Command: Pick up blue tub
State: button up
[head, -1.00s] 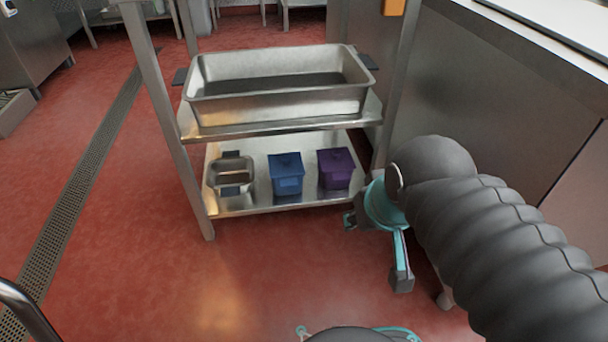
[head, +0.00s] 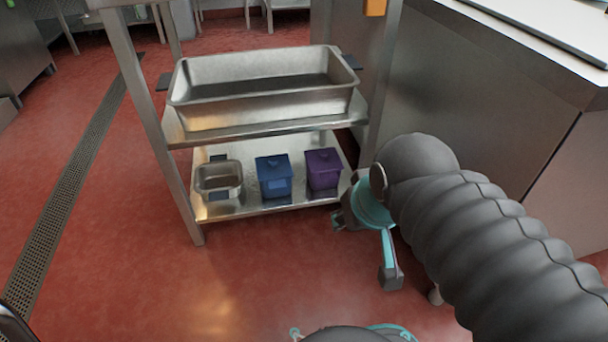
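The blue tub (head: 274,177) stands upright on the lower shelf (head: 240,209) of a steel rack, in the middle of a row. A purple tub (head: 323,170) is on its right and a small steel pan (head: 219,179) on its left. My gripper (head: 362,248) is right of the rack's lower shelf, apart from the blue tub. One finger hangs down toward the floor and the other points left near the shelf's right end. The fingers are spread with nothing between them.
A large steel tray (head: 262,88) sits on the shelf above the tubs and limits room over them. The rack's front left leg (head: 150,130) stands beside the pan. A steel counter (head: 470,110) is at the right. The red floor (head: 230,290) in front is clear.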

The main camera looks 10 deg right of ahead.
aim_at(270, 189)
jog(key=u, duration=2.3)
jog(key=k, duration=0.6)
jog(key=z, duration=1.15)
